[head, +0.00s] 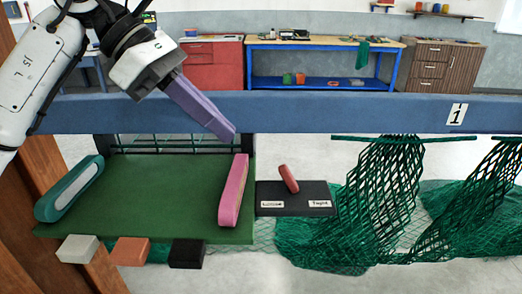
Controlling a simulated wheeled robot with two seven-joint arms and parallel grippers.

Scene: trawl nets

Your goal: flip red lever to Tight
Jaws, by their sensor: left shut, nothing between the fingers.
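The red lever (288,179) stands on a dark box (293,197) at the right edge of the green board. Its top leans to the left, towards the label that seems to read Loose (272,204). The label Tight (320,204) is on the right of the box. My left gripper (233,134) comes in from the upper left, shut and empty, with its purple fingers pointing down and right. Its tips appear above and left of the lever, apart from it. My right gripper is out of view.
A pink-edged tool (233,190) and a teal one (68,190) lie on the green board (150,195). Grey, orange and black blocks line its front edge. A blue beam (300,112) crosses behind. Green nets (385,195) hang right of the box.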

